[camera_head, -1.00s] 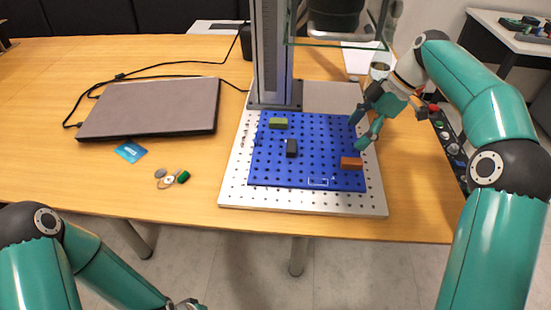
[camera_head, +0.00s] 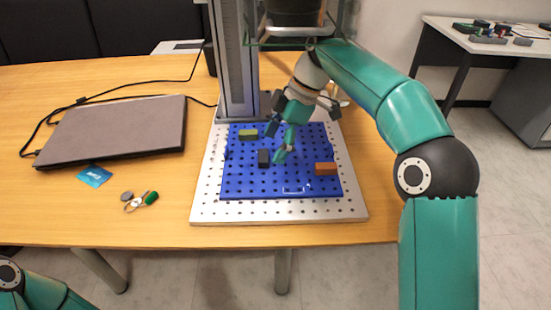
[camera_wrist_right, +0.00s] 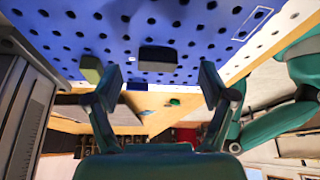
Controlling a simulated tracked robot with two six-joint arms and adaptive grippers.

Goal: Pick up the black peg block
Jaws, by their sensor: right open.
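The black peg block (camera_head: 263,158) stands on the blue pegboard (camera_head: 300,185), near its middle. In the right wrist view the black peg block (camera_wrist_right: 158,60) lies ahead of and between my spread fingers, with no contact seen. My right gripper (camera_head: 277,143) is open and empty, above the board close to the block's upper right in the head view. Its two fingers also show in the wrist view (camera_wrist_right: 161,84). Of my left arm only a link shows at the bottom left; its gripper is out of view.
A green block (camera_head: 248,134) and an orange block (camera_head: 325,168) also stand on the board. A grey column (camera_head: 236,60) rises behind it. A closed laptop (camera_head: 115,130), blue card (camera_head: 94,176) and small keys (camera_head: 140,200) lie to the left.

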